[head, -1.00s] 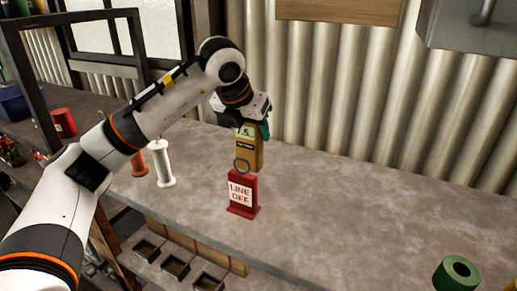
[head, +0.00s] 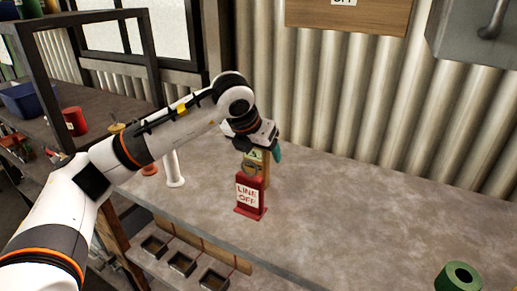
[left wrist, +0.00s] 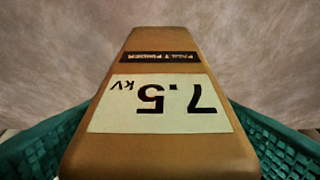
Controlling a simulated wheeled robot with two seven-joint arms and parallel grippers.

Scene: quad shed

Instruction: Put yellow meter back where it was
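The yellow meter (head: 264,170) is a mustard box with a pale label. My left gripper (head: 262,143) is shut on its upper part from above, with a teal finger showing. In the left wrist view the meter (left wrist: 160,153) fills the middle between the two teal fingers, and its label reads 7.5 kV upside down. In the head view it is upright just behind the red LINE OFF sign (head: 250,212), which hides part of it. I cannot tell whether its base touches the bench. My right gripper is not in view.
The grey bench (head: 370,220) is clear to the right, up to a green roll (head: 459,277). A white spool (head: 174,170) stands left of the meter. The corrugated wall (head: 340,90) is behind. Several small bins (head: 183,263) are below the front edge.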

